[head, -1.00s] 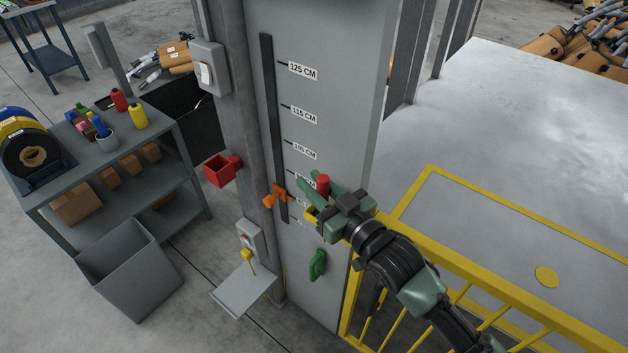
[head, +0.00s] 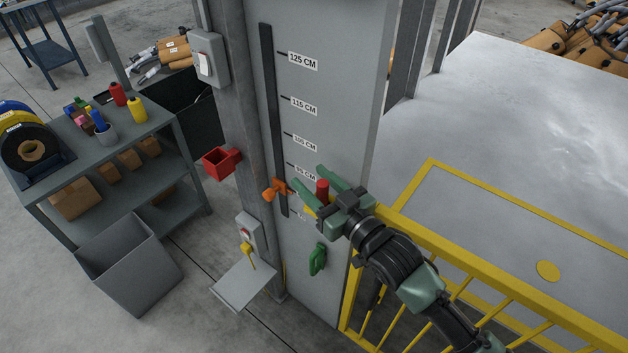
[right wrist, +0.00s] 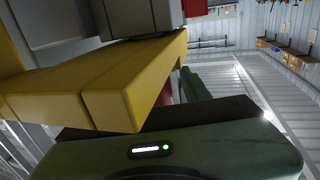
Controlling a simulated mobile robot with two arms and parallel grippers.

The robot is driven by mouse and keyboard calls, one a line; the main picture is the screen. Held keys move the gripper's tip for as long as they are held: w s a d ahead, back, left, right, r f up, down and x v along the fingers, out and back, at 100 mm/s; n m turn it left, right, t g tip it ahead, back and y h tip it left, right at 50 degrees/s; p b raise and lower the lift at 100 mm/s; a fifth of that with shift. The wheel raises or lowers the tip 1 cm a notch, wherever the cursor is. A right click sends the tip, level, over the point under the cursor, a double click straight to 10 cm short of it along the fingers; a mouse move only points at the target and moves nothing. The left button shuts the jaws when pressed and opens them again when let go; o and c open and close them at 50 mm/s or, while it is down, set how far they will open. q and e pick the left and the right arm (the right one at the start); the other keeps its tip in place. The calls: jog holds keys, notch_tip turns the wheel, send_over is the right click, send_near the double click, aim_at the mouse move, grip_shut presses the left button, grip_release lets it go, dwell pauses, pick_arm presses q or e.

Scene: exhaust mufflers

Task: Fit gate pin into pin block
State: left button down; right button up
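The gate pin, a red cylinder (head: 322,191), stands upright between the fingers of my right gripper (head: 310,178), apart from at least one of them. In the right wrist view a sliver of red (right wrist: 164,94) shows behind a yellow bar. A small yellow piece (head: 309,211), perhaps the pin block, shows below the pin beside the post. The pin's lower end is hidden, so I cannot tell how deep it sits. My right gripper is open, its two green fingers spread around the pin. My left gripper is not in view.
A yellow gate railing (head: 480,281) runs under my right arm. A grey shelf (head: 150,122) and bin (head: 130,265) stand at left.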

aim_at(326, 195)
jog(key=shift+s+d+f, duration=0.15)
jog(key=shift+s+d, duration=0.15)
jog(key=shift+s, duration=0.05)
jog(key=b+v, duration=0.2)
jog(key=v, duration=0.5)
jog(key=shift+a, duration=0.1)
dwell(0.3)
